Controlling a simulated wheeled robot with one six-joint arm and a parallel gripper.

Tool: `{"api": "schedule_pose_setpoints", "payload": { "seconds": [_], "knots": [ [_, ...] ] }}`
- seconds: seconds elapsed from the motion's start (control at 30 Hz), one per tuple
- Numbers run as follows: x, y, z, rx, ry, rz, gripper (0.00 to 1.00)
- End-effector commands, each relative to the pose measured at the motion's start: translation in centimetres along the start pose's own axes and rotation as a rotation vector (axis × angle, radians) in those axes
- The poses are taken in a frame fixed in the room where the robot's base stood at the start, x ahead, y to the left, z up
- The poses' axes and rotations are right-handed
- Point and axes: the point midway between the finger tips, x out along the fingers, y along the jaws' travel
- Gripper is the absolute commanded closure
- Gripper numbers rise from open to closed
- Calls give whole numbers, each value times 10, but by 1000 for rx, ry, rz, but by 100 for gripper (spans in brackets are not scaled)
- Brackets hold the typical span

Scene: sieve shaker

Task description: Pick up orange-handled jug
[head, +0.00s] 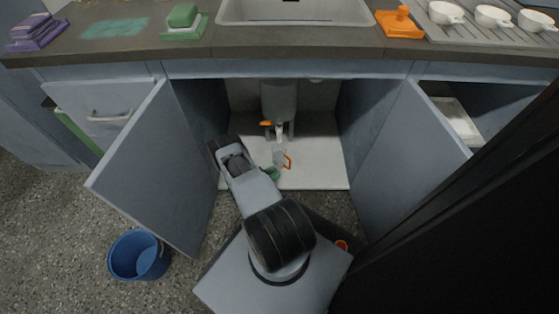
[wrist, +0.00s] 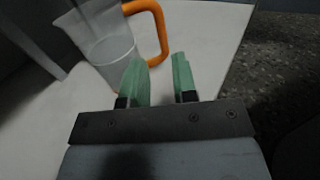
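The orange-handled jug is clear with an orange loop handle. In the wrist view the jug (wrist: 103,40) stands on the white cabinet floor, upper left of my gripper (wrist: 160,72). Its handle is just beyond the green fingertips. My gripper is open, with a clear gap between the fingers and nothing between them. In the head view the jug (head: 279,157) is inside the open cabinet under the sink, its handle to the right. My gripper (head: 271,173) is just in front of it there, and my arm hides part of the cabinet floor.
The left cabinet door (head: 150,165) and right cabinet door (head: 408,165) stand open on both sides of my arm. A blue bucket (head: 138,256) is on the floor at left. The cabinet floor (head: 322,165) is clear right of the jug.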

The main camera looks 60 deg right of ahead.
Motion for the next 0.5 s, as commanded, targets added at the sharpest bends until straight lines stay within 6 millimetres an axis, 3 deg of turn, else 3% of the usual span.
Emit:
{"api": "schedule_pose_setpoints", "payload": {
  "seconds": [0.1,0.37,0.5],
  "knots": [
    [14,1,-1,2,0,2,74],
    [28,0,-1,0,0,4,74],
    [46,-1,-2,2,0,2,74]
  ]
}}
